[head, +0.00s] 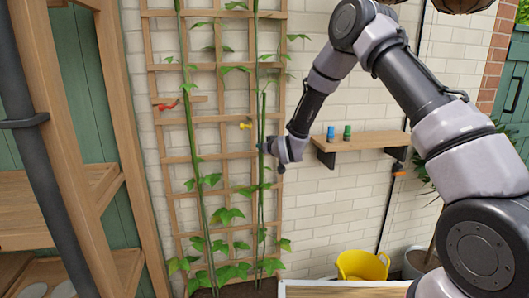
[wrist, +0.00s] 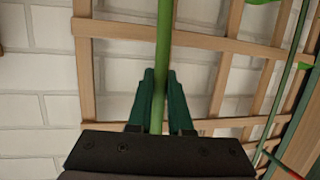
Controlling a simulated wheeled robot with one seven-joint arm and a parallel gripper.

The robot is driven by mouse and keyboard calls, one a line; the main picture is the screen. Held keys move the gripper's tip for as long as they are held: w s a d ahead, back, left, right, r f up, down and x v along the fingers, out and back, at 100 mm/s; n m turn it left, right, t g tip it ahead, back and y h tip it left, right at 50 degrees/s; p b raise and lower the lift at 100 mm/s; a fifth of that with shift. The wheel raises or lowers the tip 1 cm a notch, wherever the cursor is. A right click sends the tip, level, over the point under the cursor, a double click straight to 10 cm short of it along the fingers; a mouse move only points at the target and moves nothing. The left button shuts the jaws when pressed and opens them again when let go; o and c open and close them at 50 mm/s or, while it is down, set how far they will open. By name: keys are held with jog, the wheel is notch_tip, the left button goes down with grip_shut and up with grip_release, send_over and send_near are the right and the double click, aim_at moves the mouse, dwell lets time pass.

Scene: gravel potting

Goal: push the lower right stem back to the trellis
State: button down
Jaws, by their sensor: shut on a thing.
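The right stem (head: 262,205) is a thin green stem standing upright along the right side of the wooden trellis (head: 213,69). My gripper (head: 264,147) is at that stem about halfway up, reaching in from the right. In the wrist view, the green stem (wrist: 163,40) runs between the two dark green fingers (wrist: 160,85), which are shut on it. The stem passes in front of the trellis slats (wrist: 205,42) there. I cannot tell whether it touches them. The left stem (head: 197,150) stands apart on the trellis.
A red clip (head: 168,106) and a yellow clip (head: 245,125) are on the trellis. A shelf (head: 365,141) to the right holds a blue item (head: 331,133) and a green item (head: 347,132). A yellow bucket (head: 362,266) stands below. A wooden rack (head: 108,130) is at left.

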jog(key=w, duration=0.1)
jog(key=w+g, duration=0.1)
jog(key=w, duration=0.1)
jog(key=shift+w+a+g+h, duration=0.2)
jog(key=shift+a+g+h, duration=0.1)
jog(key=shift+a, duration=0.1)
jog(key=shift+r, duration=0.1)
jog(key=c, duration=0.8)
grip_release()
jog(key=shift+w, duration=0.1)
jog(key=shift+c, duration=0.2)
jog(key=v, duration=1)
jog(key=shift+s, duration=0.4)
jog(key=shift+d+r, duration=0.1)
